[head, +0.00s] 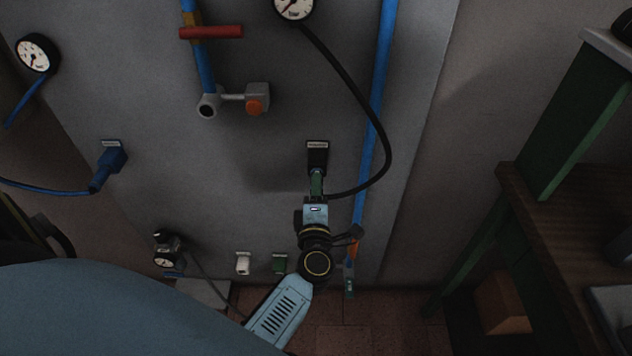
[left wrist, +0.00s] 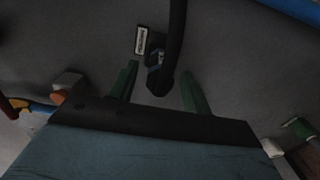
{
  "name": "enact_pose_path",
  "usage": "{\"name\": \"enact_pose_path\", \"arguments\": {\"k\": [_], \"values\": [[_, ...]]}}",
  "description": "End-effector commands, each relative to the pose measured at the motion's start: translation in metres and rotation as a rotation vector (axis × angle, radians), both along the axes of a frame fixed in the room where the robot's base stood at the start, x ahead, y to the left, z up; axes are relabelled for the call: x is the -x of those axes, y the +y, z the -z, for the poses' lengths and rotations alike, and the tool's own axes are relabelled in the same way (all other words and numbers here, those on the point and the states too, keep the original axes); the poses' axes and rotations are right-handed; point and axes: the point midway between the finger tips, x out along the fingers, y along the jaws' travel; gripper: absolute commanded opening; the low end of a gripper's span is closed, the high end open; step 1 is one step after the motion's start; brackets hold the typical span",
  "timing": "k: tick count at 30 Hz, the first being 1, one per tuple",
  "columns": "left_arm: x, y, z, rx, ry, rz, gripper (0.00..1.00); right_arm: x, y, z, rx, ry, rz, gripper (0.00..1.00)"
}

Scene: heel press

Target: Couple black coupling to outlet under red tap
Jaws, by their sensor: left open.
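The red tap (head: 211,32) is a red lever on a blue pipe on the grey wall panel. The outlet (head: 207,105) is a grey round mouth at the pipe's lower end. The black coupling (head: 317,155) sits at a labelled holder lower right of it, its black hose looping up to a gauge. My left gripper (head: 317,183) is at the coupling's lower end. In the left wrist view its green fingers (left wrist: 158,90) stand apart, with the coupling (left wrist: 155,78) and hose between them and visible gaps on both sides. My right gripper is not in view.
A grey block with an orange knob (head: 255,105) is beside the outlet. A blue coupling (head: 112,158) is at a holder on the left. A blue pipe (head: 375,100) runs down right of the hose. A green-framed bench (head: 580,120) stands at right. The panel between coupling and outlet looks clear.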

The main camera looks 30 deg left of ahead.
Motion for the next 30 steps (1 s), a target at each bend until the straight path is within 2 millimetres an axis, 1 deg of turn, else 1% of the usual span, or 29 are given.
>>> {"name": "enact_pose_path", "arguments": {"k": [1, 3, 9, 19, 30], "values": [[-0.007, 0.004, -0.001, -0.001, 0.0, -0.001, 0.49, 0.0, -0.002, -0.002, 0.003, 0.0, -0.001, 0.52], [-0.014, 0.008, -0.001, -0.001, 0.001, 0.0, 0.49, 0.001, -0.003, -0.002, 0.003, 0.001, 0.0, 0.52], [-0.027, 0.016, 0.0, -0.001, 0.001, -0.001, 0.49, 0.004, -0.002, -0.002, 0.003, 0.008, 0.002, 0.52], [-0.03, 0.018, 0.0, 0.0, 0.001, -0.001, 0.49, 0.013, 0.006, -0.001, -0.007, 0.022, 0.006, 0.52], [-0.03, 0.018, 0.0, 0.0, 0.001, 0.0, 0.49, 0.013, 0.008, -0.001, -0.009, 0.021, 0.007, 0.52]]}}
